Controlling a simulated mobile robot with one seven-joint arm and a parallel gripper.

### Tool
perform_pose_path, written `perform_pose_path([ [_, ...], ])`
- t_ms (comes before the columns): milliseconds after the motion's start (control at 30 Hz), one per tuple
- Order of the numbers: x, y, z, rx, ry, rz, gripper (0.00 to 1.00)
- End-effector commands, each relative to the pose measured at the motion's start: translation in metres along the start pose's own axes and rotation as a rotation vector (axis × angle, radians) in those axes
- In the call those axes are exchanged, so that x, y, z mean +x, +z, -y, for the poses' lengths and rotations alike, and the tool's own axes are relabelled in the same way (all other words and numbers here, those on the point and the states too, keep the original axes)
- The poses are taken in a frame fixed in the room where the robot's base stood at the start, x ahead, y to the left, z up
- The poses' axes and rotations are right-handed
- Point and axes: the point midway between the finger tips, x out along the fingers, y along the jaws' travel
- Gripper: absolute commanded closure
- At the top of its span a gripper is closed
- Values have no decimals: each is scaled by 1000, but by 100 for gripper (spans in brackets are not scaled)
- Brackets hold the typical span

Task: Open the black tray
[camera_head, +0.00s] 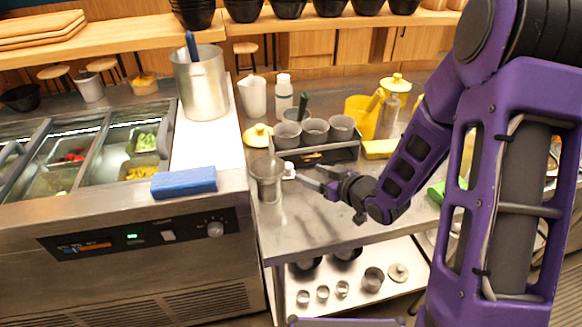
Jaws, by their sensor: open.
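A black tray-like holder (345,153) stands on the steel counter, with several grey cups (315,131) in it. I see no other clear black tray, and cannot tell whether this one has a lid or drawer. My gripper (297,174) reaches in from the right, just in front of the holder. It is open and seems empty. Its tips are close to a metal cup (267,182) on their left; I cannot tell whether they touch it. My purple arm covers the right part of the counter.
On the left is a topping unit with food pans (142,140) under sliding covers; a blue block (184,182) lies on its front edge. A tall metal pot (201,85), white bottle (283,95) and yellow pitcher (362,117) stand behind. The front counter (310,225) is clear.

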Motion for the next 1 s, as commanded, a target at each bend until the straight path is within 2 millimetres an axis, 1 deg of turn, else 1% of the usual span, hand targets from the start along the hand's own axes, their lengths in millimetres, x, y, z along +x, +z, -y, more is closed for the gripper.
perform_pose_path([
  [33, 13, 1, 2, -1, -5, 0, 34],
  [200, 50, 0, 2, -2, -4, -1, 34],
  [300, 68, 0, 2, -1, -3, 0, 34],
  [433, 86, 0, 1, -2, -2, -1, 34],
  [600, 98, 0, 0, -1, 0, 0, 34],
  [900, 99, 0, 0, -1, 0, 0, 34],
  [967, 99, 0, 0, -1, 0, 0, 45],
  [1000, 99, 0, 0, -1, 0, 0, 52],
])
